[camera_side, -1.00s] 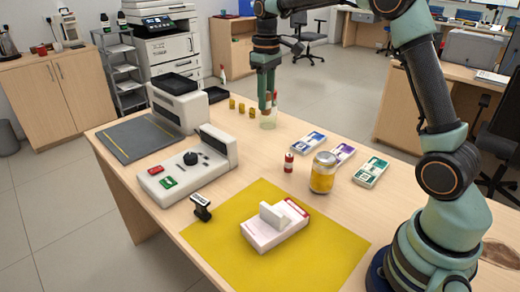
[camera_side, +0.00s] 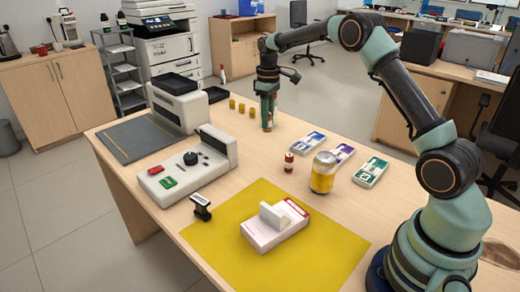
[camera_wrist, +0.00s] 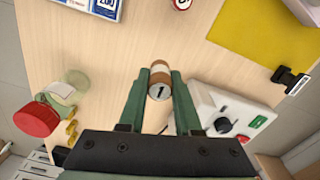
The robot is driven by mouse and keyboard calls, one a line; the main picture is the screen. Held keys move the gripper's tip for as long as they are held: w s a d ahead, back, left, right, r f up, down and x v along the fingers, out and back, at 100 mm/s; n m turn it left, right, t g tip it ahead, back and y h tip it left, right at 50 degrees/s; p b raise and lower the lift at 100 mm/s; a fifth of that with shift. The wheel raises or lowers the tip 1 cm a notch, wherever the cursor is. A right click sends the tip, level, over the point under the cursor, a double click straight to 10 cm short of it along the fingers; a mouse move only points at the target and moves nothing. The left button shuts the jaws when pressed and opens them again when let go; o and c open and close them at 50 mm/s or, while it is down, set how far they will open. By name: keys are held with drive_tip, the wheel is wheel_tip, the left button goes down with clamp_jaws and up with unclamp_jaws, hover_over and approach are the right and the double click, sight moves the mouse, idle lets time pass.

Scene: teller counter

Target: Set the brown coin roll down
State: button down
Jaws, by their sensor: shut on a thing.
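The brown coin roll (camera_wrist: 161,72) is brown with a white band, and its pale end with a "1" faces the wrist camera. My gripper (camera_wrist: 160,88) is shut on it, with one green finger on each side. In the side view my gripper (camera_side: 268,127) points straight down, its fingertips low at the far part of the counter. The roll is mostly hidden there by the fingers. I cannot tell whether its lower end touches the counter.
Several yellow rolls (camera_side: 241,107) stand to the left. Bare wood lies between.

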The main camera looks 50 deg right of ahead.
wheel_tip(320, 180, down, 10)
drive_tip(key=shift+f, duration=0.2)
idle(0.3)
drive_tip(key=shift+f, duration=0.15)
drive_tip(key=c, duration=0.6)
unclamp_jaws()
